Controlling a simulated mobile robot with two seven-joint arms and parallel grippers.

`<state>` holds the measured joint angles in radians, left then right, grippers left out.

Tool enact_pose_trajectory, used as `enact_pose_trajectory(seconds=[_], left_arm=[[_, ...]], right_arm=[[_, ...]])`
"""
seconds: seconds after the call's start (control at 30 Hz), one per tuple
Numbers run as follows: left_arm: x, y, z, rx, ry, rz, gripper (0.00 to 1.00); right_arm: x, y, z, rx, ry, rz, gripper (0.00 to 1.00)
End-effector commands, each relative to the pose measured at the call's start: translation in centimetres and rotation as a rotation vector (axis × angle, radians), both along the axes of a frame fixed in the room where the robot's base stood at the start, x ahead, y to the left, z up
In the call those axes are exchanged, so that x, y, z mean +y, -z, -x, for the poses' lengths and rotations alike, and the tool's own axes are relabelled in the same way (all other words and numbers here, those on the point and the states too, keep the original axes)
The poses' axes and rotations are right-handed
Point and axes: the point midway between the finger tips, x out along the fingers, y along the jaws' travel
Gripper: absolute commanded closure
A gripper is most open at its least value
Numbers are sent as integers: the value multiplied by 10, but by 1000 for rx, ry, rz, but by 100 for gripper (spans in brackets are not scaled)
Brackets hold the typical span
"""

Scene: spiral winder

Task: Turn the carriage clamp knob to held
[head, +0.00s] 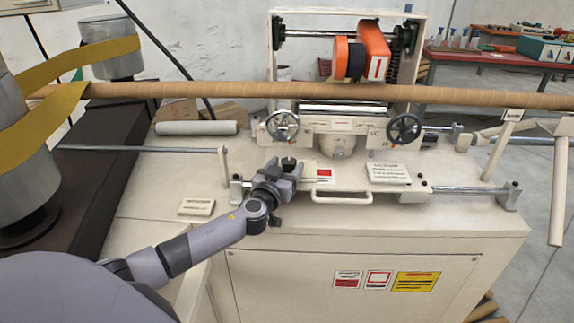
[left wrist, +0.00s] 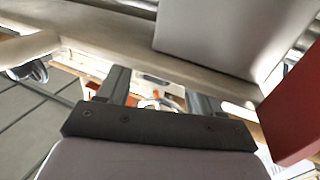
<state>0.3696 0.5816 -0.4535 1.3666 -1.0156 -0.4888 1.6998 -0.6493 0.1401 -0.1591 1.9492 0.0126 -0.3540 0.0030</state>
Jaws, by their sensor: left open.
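A small dark knob (head: 288,162) stands on the front of the cream winder carriage, below the left handwheel; it looks like the carriage clamp knob. My left gripper (head: 285,170) is open, with its fingers to either side of the knob in the head view. I cannot tell whether they touch it. In the left wrist view the two fingers of the left gripper (left wrist: 160,88) are apart, and what lies between them is too unclear to name. The knob's held mark cannot be read. My right gripper is not in view.
Two handwheels, left (head: 283,126) and right (head: 403,130), sit behind the gripper. A long brown tube (head: 220,90) crosses above the machine. A cream handle (head: 342,198) and a steel rail (head: 470,191) lie to the right. The cream top at front left is mostly clear.

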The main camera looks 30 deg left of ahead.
Motion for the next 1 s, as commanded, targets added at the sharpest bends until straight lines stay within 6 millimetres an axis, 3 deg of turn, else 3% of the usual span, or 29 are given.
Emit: enact_pose_trajectory(seconds=[0.5, 0.67, 0.7, 1.0], left_arm=[[3, 0, -11, 0, 0, 0, 34], [3, 0, -11, 0, 0, -1, 87], [3, 0, -11, 0, 0, -1, 91], [3, 2, -10, 1, 27, -1, 90]], right_arm=[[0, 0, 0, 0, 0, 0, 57], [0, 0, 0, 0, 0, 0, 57], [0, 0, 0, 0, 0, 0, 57], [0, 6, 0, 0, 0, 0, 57]])
